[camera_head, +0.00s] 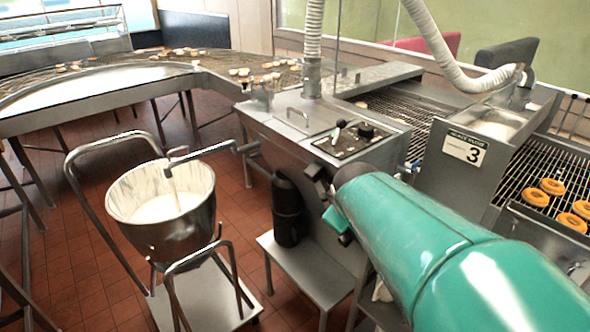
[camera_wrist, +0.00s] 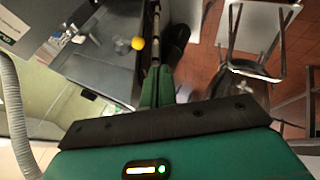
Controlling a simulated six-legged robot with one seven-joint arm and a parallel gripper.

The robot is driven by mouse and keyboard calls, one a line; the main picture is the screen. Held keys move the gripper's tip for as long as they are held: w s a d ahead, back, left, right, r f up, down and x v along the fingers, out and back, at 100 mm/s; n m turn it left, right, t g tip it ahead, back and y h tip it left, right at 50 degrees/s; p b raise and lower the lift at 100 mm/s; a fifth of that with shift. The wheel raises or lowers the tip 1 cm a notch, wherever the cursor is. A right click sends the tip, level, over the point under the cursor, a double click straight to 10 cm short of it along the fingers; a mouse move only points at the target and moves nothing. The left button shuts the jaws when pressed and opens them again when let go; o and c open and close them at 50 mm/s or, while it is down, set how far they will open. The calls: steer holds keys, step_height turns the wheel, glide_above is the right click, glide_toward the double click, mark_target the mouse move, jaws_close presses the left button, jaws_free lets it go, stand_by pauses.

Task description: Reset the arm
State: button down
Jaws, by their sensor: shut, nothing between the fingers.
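My teal arm (camera_head: 440,250) reaches from the lower right of the head view toward the control box of the glazing machine (camera_head: 345,140). Its far end hides most of my gripper; only small dark and green parts show beside the machine's front. In the wrist view my gripper (camera_wrist: 157,75) points up the picture, with its narrow green fingers together and nothing between them. The dark crossbar and green wrist housing fill the lower part of that view. I cannot tell from these views how far the gripper is from the machine.
A steel bowl of white glaze (camera_head: 160,195) stands on a wheeled frame at left. A wire conveyor (camera_head: 420,110) and donuts (camera_head: 552,187) are at right. A curved table (camera_head: 95,88) runs behind. Red tiled floor (camera_head: 95,265) shows around the bowl. A yellow knob (camera_wrist: 137,43) is near the fingers.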

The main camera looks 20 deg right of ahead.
stand_by(0.4)
steer(key=s+a+m+g+y, duration=0.1)
steer(key=s+a+m+y, duration=0.2)
steer(key=s+a, duration=1)
steer(key=shift+a+r+m+y, duration=0.15)
steer(key=shift+m+y, duration=0.15)
steer(key=shift+m, duration=0.9)
